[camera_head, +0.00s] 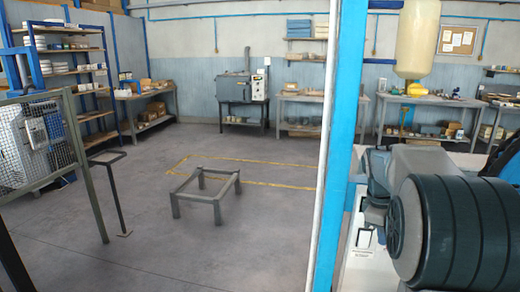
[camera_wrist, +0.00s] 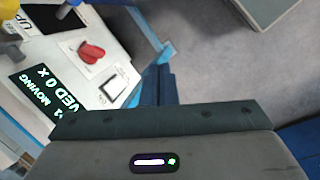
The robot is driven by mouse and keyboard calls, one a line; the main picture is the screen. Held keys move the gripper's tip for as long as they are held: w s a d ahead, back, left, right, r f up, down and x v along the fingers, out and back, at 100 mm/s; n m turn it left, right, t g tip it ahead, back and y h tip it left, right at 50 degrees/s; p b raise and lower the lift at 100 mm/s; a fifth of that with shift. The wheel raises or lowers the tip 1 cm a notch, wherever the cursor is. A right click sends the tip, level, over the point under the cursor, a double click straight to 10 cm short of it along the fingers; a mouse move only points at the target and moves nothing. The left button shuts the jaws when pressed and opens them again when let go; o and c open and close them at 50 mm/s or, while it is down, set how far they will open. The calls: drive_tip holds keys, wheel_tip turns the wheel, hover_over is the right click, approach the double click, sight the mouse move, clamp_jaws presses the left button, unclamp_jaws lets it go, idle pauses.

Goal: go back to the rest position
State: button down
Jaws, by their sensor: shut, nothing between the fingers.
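In the wrist view my gripper (camera_wrist: 167,72) points away from the camera, its narrow dark blue fingers together with nothing between them. I cannot tell whether the fingers touch anything. In the head view my arm fills the lower right, and my gripper cannot be made out there.
A blue post (camera_head: 340,150) stands close by, left of my arm. A low metal frame stand (camera_head: 207,193) sits on open grey floor. A mesh guard (camera_head: 42,145) and shelves (camera_head: 75,70) are at left. Workbenches (camera_head: 300,100) line the back wall.

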drive_tip(key=s+a+f+m+t+y, duration=0.1)
drive_tip(key=s+a+m, duration=0.3)
drive_tip(key=s+a, duration=0.4)
drive_tip(key=s+a+f+m+t+y, duration=0.1)
drive_tip(key=s+a+m, duration=0.4)
drive_tip(key=s, duration=0.9)
drive_tip(key=a+f, duration=0.1)
drive_tip(key=a, duration=0.2)
drive_tip(key=shift+s+a+f+t+y, duration=0.2)
drive_tip(key=shift+s+f+t+y, duration=0.1)
drive_tip(key=shift+s+f, duration=0.1)
